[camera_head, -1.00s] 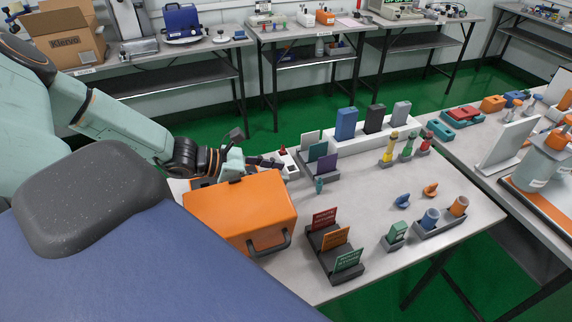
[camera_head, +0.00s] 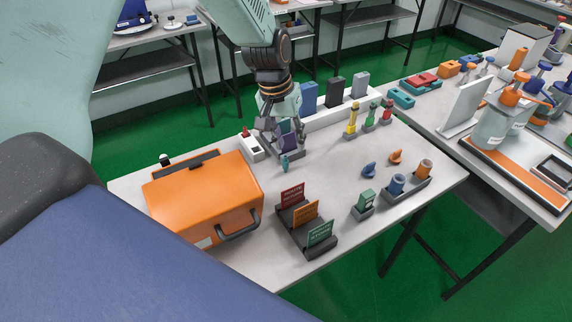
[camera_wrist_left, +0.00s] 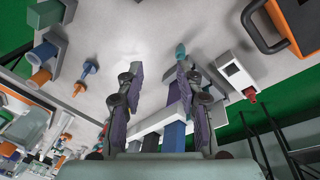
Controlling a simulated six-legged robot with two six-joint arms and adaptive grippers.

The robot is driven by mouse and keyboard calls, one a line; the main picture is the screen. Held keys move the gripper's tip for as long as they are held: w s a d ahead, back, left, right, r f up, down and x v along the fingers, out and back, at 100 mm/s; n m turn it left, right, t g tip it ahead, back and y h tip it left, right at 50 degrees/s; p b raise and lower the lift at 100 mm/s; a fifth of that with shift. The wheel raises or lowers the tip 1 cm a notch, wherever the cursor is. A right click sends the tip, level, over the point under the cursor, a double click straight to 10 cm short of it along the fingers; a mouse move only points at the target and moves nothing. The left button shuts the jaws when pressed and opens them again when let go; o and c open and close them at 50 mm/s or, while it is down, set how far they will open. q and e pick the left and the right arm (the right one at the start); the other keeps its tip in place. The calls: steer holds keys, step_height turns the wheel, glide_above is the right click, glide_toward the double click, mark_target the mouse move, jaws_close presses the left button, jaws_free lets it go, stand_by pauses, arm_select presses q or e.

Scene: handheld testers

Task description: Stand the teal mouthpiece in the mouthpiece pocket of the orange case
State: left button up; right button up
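The teal mouthpiece (camera_head: 285,162) is a small piece standing on the pale table, just in front of the left gripper in the head view. It also shows in the left wrist view (camera_wrist_left: 181,50), beyond the tip of the right-hand finger. My left gripper (camera_head: 283,145) points down, empty, with its fingers apart (camera_wrist_left: 160,75); it is not around the mouthpiece. The orange case (camera_head: 205,195) stands on the table to the left, its dark handle facing front right. Its corner shows in the left wrist view (camera_wrist_left: 300,22). Its mouthpiece pocket is hidden. My right gripper is out of view.
A dark rack of coloured cards (camera_head: 305,217) stands in front of the mouthpiece. A grey card holder is partly hidden behind the gripper. A white block with tall pieces (camera_head: 335,88) stands behind. Blue and orange cups (camera_head: 397,184) are right.

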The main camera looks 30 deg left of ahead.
mark_target(285, 157)
arm_select(q)
steer(key=f+m, duration=0.1)
steer(key=f, duration=0.1)
steer(key=w+a+f+m+y+b, duration=0.1)
steer(key=f, duration=0.1)
steer(key=a+f+m, duration=0.1)
steer(key=f+m, duration=0.1)
steer(key=f, duration=0.1)
steer(key=shift+w+a, duration=0.2)
steer(key=shift+w, duration=0.2)
steer(key=shift+w+f+b, duration=0.15)
steer(key=shift+f+b, duration=0.15)
steer(key=shift+d, duration=0.1)
steer(key=shift+r, duration=0.1)
jaws_close()
